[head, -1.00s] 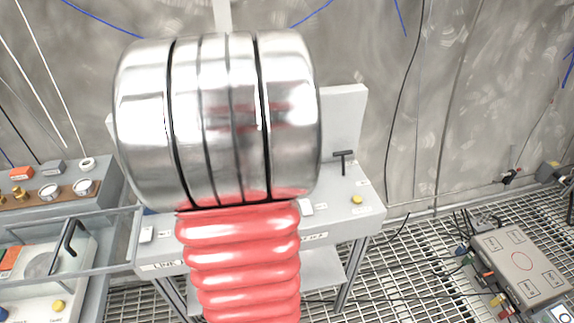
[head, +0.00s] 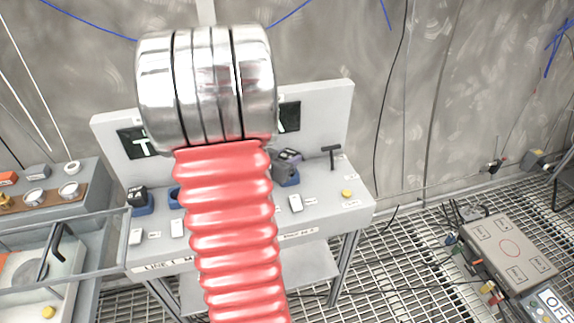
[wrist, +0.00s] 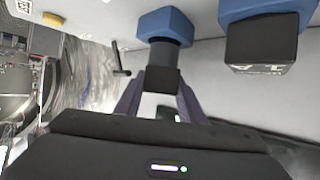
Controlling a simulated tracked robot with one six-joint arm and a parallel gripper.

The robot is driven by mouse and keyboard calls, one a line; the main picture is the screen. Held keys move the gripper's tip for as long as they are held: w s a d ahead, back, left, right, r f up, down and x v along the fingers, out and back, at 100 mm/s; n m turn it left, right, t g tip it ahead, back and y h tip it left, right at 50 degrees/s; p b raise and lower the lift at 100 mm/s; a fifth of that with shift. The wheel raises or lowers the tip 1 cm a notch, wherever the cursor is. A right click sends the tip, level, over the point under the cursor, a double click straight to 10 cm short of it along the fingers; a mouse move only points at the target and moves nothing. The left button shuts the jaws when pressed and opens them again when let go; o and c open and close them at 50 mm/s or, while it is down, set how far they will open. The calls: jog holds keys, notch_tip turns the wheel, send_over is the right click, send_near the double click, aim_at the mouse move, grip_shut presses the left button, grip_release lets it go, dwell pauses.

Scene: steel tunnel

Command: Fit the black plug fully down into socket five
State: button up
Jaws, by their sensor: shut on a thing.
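The black plug (wrist: 162,80) is between the fingers of my gripper (wrist: 160,98) in the wrist view, which shows the console upside down. It meets a blue socket (wrist: 165,24) near the T-handle; how deep it sits I cannot tell. No socket number is readable. Another black plug (wrist: 262,48) with a label sits in the neighbouring blue socket (wrist: 262,8).
The black T-handle (head: 331,152) and yellow knob (head: 347,193) stand right of the socket. At the left are another black plug (head: 137,193) in a blue holder and white switches (head: 177,228). My arm covers the console's middle. A grey box (head: 508,252) is on the grating.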

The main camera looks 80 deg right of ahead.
jog(key=shift+s+a+f, duration=0.1)
jog(key=shift+a+f, duration=0.1)
jog(key=shift+f, duration=1.75)
grip_shut()
jog(key=o, duration=0.8)
grip_release()
jog(key=o, duration=0.3)
jog(key=shift+d+r, duration=0.1)
jog(key=shift+r, duration=0.1)
jog(key=shift+w+a+r, duration=0.25)
jog(key=shift+a+r, duration=0.1)
jog(key=shift+a, duration=0.05)
jog(key=shift+v, duration=3.2)
